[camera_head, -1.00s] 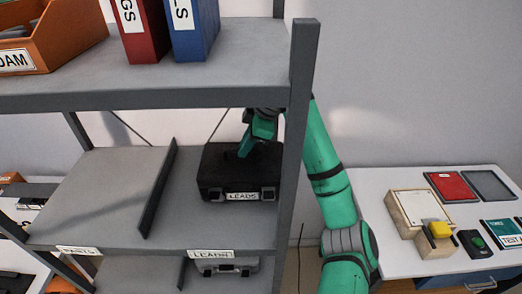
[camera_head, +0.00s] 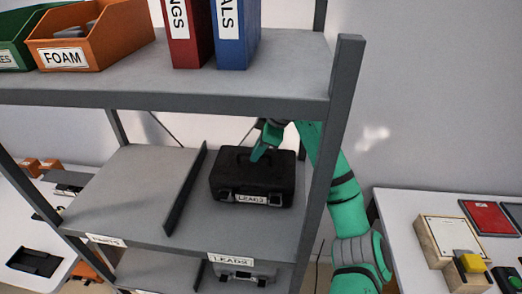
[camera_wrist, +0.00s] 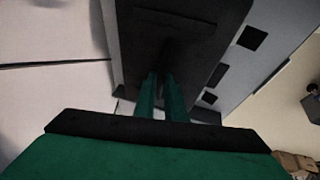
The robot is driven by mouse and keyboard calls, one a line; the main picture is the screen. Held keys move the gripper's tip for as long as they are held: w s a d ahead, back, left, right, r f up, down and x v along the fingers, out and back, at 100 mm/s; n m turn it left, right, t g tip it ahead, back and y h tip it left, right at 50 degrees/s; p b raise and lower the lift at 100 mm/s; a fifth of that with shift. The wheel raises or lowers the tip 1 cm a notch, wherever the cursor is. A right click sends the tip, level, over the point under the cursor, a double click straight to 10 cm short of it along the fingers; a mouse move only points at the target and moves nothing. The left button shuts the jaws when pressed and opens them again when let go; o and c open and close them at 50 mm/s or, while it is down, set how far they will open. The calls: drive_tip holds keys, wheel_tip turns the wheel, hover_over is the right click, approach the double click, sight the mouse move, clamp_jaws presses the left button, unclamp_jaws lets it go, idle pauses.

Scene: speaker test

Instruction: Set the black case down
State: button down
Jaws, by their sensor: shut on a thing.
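The black case (camera_head: 252,180) with a LEADS label on its front is at the middle shelf (camera_head: 195,228), in the bay right of the upright divider (camera_head: 186,190). It looks level, with its front toward the shelf's front edge. I cannot tell whether its base fully touches the shelf. My gripper (camera_head: 257,157) reaches in from behind the right post and is shut on the handle at the case's top. In the wrist view both green fingers of my gripper (camera_wrist: 160,95) meet at the dark case (camera_wrist: 190,55); the grip itself is partly hidden.
The upper shelf (camera_head: 120,85) holds binders and an orange FOAM bin (camera_head: 95,38). The right post (camera_head: 335,130) stands close to my arm. A grey case (camera_head: 240,270) sits below. The bay left of the divider is bare. A white table (camera_head: 400,215) with several items is at right.

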drive_tip(key=shift+f, duration=0.2)
drive_tip(key=c, duration=1.8)
unclamp_jaws()
drive_tip(key=shift+f, duration=0.15)
drive_tip(key=shift+s+d+r, duration=0.1)
drive_tip(key=shift+d+r, duration=0.1)
drive_tip(key=shift+r, duration=0.3)
drive_tip(key=s+d, duration=0.2)
drive_tip(key=d, duration=0.1)
drive_tip(key=s+d, duration=0.2)
drive_tip(key=d, duration=0.1)
drive_tip(key=s+d, duration=0.3)
drive_tip(key=shift+s+d+r, duration=0.1)
drive_tip(key=shift+d, duration=0.3)
